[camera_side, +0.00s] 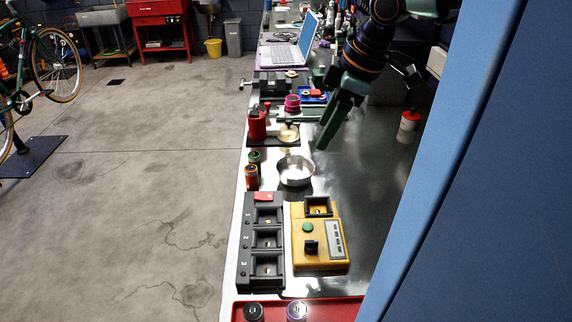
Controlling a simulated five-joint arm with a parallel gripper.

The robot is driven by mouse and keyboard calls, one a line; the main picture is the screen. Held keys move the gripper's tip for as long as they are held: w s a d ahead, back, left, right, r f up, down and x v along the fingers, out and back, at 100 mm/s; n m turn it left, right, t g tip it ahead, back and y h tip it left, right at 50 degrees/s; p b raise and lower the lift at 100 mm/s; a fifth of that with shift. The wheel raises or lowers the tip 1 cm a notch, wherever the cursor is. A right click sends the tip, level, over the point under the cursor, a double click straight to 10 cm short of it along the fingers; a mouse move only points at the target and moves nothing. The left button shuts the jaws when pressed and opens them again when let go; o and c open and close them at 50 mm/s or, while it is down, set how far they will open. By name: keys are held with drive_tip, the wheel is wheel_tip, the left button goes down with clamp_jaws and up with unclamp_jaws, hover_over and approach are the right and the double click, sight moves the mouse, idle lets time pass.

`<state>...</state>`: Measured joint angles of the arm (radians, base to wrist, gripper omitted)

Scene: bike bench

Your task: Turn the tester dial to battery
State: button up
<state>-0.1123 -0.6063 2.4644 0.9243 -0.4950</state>
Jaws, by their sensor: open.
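A yellow tester (318,262) lies on the bench at the lower middle of the side view. Its black dial (311,247) sits on the top face, below a green button (308,227) and left of a grey display panel (334,240). The dial's labels are too small to read. My gripper (322,140) is open and empty, with green fingers pointing down above the bench. It is well behind the tester, up and to the right of the metal bowl, and touches nothing that I can make out.
A dark three-slot charger (266,282) stands just left of the tester. A red tray (340,309) is in front. A blue panel (480,150) borders the right. Bare bench shows right of the bowl.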

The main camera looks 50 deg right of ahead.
drive_tip(key=s+a+f+n+g, duration=0.15)
drive_tip(key=a+f+n, duration=0.3)
drive_tip(key=n, duration=0.55)
drive_tip(key=n+g, duration=0.3)
drive_tip(key=n, duration=0.9)
approach(311, 241)
drive_tip(key=shift+h, duration=0.3)
wheel_tip(311, 241, down, 9)
drive_tip(key=shift+s+a+f, duration=0.15)
drive_tip(key=shift+c, duration=0.3)
